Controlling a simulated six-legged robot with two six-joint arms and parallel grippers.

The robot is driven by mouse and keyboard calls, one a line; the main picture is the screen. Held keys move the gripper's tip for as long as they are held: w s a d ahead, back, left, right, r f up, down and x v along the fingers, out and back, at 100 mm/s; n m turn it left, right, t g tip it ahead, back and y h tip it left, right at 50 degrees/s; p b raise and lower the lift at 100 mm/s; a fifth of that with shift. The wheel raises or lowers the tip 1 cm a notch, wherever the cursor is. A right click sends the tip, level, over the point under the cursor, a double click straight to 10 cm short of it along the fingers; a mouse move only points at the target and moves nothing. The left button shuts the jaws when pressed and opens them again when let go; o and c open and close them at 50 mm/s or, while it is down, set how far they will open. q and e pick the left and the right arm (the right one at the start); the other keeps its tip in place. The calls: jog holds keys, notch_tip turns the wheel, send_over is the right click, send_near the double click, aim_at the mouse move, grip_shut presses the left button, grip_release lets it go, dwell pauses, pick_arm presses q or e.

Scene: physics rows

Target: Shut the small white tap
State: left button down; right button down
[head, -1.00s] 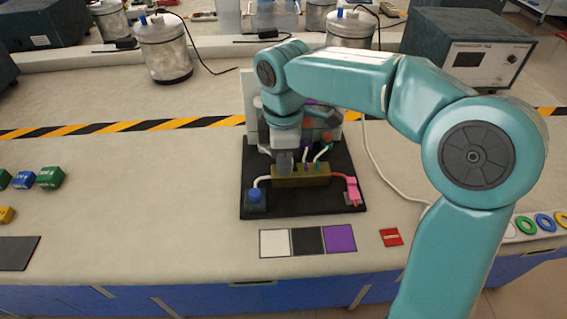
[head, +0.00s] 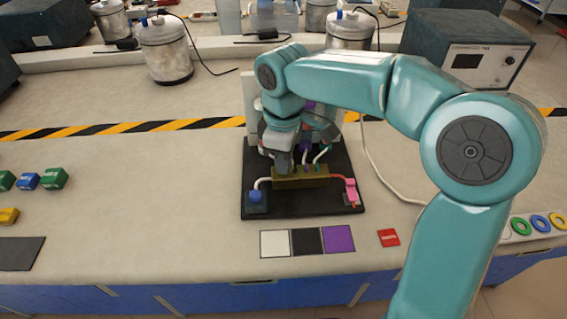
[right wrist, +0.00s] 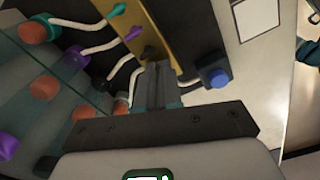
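The brass block (head: 310,178) with small coloured taps stands on a black board in the head view. My right gripper (head: 283,168) points down at its left end. In the right wrist view its fingers (right wrist: 158,82) are close together, with their tips at the brass block (right wrist: 183,55). A green tap (right wrist: 118,10) and a purple tap (right wrist: 133,33) show beside them. I cannot make out the small white tap; the fingers may cover it, and whether they hold it is hidden. My left gripper is not in view.
A blue part (head: 256,196) and a pink part (head: 351,190) join the block by hoses on the black board (head: 300,207). Glass-like panels (right wrist: 60,90) stand close beside the gripper in the wrist view. White, black and purple squares (head: 307,241) lie in front.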

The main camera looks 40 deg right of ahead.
jog(key=m, duration=0.3)
jog(key=m+p, duration=0.1)
jog(key=m, duration=0.5)
jog(key=shift+m, duration=0.4)
jog(key=m, duration=0.2)
jog(key=shift+m, duration=0.3)
jog(key=c, duration=1.6)
grip_release()
jog(key=shift+m, duration=0.6)
jog(key=shift+r, duration=0.1)
